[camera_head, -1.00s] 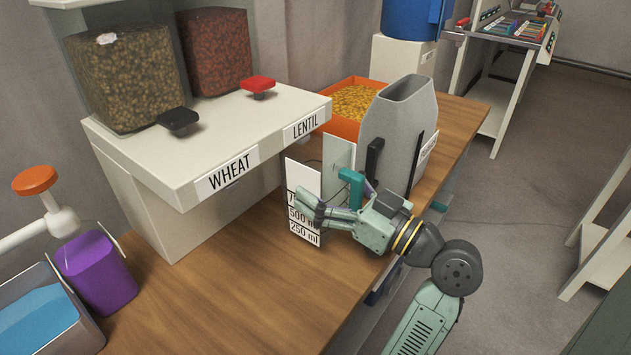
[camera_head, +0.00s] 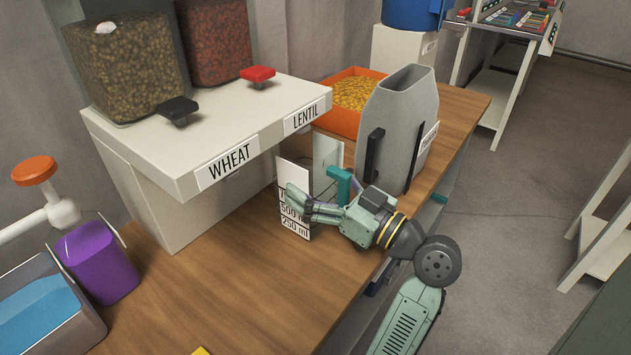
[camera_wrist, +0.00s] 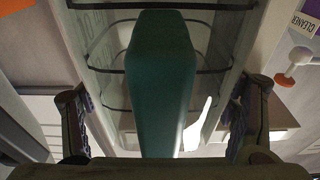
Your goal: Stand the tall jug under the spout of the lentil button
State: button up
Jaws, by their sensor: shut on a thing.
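The tall jug (camera_head: 295,210) is clear, with a white panel marked 500 ml and 250 ml and a teal handle (camera_head: 339,183). It stands upright near the front of the dispenser, close to the LENTIL end; whether its base touches the counter is hard to tell. My gripper (camera_head: 325,203) is shut on the handle from the right. In the wrist view the teal handle (camera_wrist: 160,85) runs between my two fingers, with the jug's wall behind it. The red lentil button (camera_head: 258,74) sits on top of the dispenser (camera_head: 130,150). The lentil spout is hidden under the overhang.
A black wheat button (camera_head: 178,110) is left of the red one. A grey hopper-like container (camera_head: 405,120) and an orange tray of yellow grain (camera_head: 350,92) stand behind the jug. A purple container (camera_head: 97,260) is at left. The front wooden counter (camera_head: 220,290) is mostly clear.

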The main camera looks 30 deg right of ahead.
aim_at(348, 198)
jog(key=shift+f, duration=0.1)
jog(key=o, duration=1.3)
jog(key=shift+c, duration=0.2)
jog(key=shift+r+p, duration=0.3)
jog(key=shift+p, duration=0.1)
jog(key=v, duration=0.4)
jog(key=b+v, duration=0.1)
jog(key=v, duration=0.3)
jog(key=b+v, duration=0.1)
jog(key=v, duration=0.3)
jog(key=shift+r, duration=0.35)
